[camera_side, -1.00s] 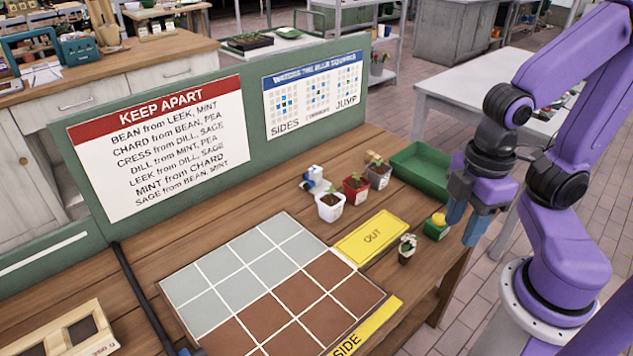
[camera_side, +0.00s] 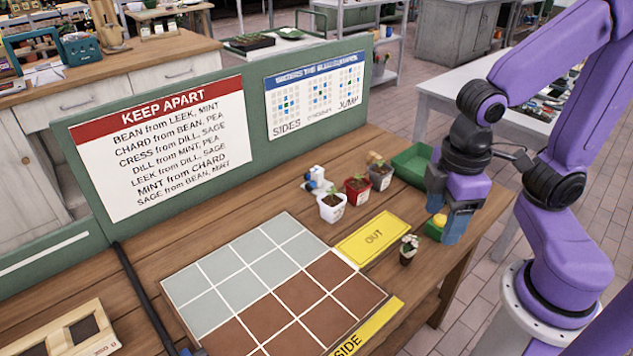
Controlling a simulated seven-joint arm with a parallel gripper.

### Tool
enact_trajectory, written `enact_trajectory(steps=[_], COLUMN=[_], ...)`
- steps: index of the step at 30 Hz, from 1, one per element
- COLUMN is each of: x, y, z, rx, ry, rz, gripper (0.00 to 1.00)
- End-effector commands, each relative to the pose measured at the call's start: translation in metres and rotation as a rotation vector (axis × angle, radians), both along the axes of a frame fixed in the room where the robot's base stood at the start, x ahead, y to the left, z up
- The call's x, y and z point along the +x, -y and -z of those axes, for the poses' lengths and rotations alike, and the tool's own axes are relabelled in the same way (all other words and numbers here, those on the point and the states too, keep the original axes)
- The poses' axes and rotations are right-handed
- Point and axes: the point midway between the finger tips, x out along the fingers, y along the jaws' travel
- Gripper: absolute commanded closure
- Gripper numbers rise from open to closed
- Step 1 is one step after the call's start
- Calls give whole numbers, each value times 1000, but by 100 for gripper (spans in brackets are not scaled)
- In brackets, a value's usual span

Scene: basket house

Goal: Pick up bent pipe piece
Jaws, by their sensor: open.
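I cannot make out a clear bent pipe piece in the side view. A small blue and white object (camera_side: 316,179) stands behind the pots, but its shape is too small to tell. My gripper (camera_side: 445,219) is open, its blue-grey fingers pointing down at the right end of the wooden bench. It is at a small green box (camera_side: 433,231) with a yellow item (camera_side: 439,220) in it. The fingers partly cover the box. I cannot tell whether they touch it.
A green tray (camera_side: 408,163) lies behind the gripper. Potted seedlings in a white pot (camera_side: 332,208), a red pot (camera_side: 356,190) and a grey pot (camera_side: 380,178) stand left of it. A dark pot (camera_side: 408,251) stands near a yellow OUT mat (camera_side: 372,238). The grid board (camera_side: 225,272) is empty.

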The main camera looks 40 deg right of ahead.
Motion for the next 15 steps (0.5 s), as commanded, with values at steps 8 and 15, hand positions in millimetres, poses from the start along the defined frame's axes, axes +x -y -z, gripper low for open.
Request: enact_trajectory(steps=[8,15], x=[114,212], y=[-46,-69], z=[2,19], rx=[-174,-295], ry=[137,323], rz=[452,852], gripper=[36,36])
